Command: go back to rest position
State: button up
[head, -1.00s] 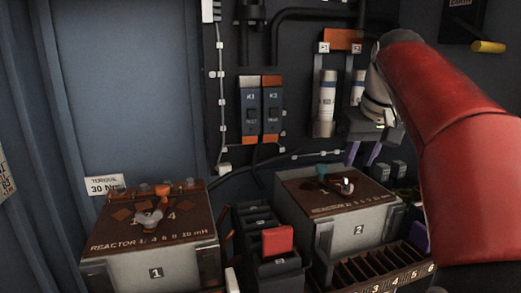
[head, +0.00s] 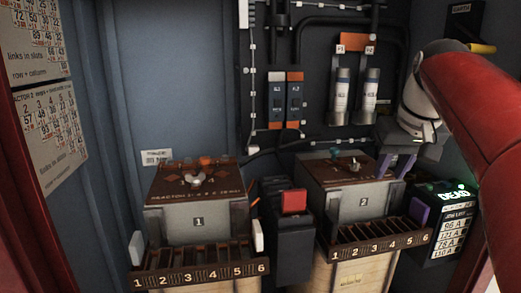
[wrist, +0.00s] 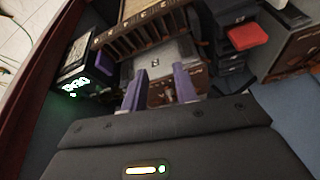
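My gripper (head: 394,168) hangs at the right in the head view, in front of the back panel and over the right edge of reactor box 2 (head: 366,209). Its two purple fingers are apart with nothing held between them. In the wrist view my gripper (wrist: 158,70) shows the same spread fingers, with reactor box 2 beyond them. My red arm comes in from the right edge of the head view.
Reactor box 1 (head: 197,222) stands left, with numbered slot racks (head: 201,279) in front. A black unit with a red block (head: 294,202) stands between the boxes. Posted sheets (head: 47,128) hang left.

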jog(key=s+a+f, duration=0.5)
jog(key=s+f, duration=0.4)
jog(key=f, duration=0.2)
jog(key=s+a+f+t, duration=0.1)
jog(key=s+a+f, duration=0.4)
jog(key=s+f, duration=0.5)
jog(key=shift+f, duration=0.55)
